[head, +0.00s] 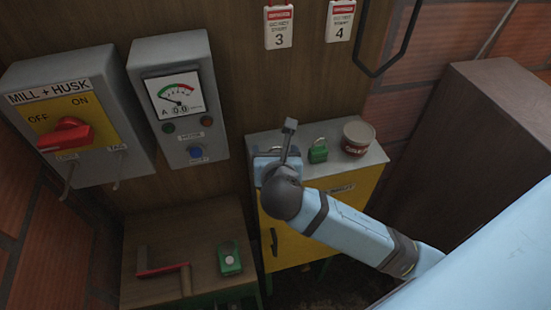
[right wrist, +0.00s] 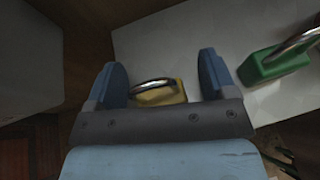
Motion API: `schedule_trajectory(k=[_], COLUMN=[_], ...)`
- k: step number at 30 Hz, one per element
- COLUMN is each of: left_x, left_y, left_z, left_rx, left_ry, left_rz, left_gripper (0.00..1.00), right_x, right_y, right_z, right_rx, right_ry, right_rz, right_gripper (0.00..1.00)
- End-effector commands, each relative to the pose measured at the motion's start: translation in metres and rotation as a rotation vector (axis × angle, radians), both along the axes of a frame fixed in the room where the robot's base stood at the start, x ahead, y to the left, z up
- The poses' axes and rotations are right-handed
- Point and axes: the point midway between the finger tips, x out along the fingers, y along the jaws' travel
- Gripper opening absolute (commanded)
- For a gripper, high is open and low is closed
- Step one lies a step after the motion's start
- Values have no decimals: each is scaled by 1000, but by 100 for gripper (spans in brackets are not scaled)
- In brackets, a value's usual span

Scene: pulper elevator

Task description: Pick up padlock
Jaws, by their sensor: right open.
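A yellow padlock (right wrist: 162,93) with a silver shackle shows in the right wrist view, between the two blue fingers of my right gripper (right wrist: 162,70). The fingers are apart, with visible gaps beside the padlock. In the head view, my right gripper (head: 268,160) is over the left part of the yellow cabinet's grey top, and the arm mostly hides the yellow padlock. A green padlock (head: 318,152) stands to the right on the same top, and it also shows in the right wrist view (right wrist: 275,62). My left gripper is not in view.
A red can (head: 357,140) stands on the yellow cabinet (head: 350,200), right of the green padlock. Switch boxes (head: 180,100) hang at left; a brown cabinet (head: 480,140) stands right.

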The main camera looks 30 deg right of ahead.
Motion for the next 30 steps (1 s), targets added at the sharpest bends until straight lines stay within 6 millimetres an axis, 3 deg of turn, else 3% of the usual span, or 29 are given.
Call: schedule_trajectory(k=[5, 12, 13, 22, 23, 30], left_x=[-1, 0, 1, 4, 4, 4], left_y=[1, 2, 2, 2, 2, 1], left_z=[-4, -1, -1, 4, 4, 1], left_rx=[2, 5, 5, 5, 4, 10], left_ry=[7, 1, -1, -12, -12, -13], left_rz=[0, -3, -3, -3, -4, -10], left_gripper=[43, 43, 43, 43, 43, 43], right_x=[0, 0, 0, 0, 0, 0], right_y=[0, 0, 0, 0, 0, 0], right_z=[0, 0, 0, 2, 3, 30], right_rx=[0, 0, 0, 1, 1, 1], right_ry=[0, 0, 0, -1, -1, -5], right_rz=[0, 0, 0, 0, 0, 1], right_gripper=[78, 25, 22, 22, 18, 17])
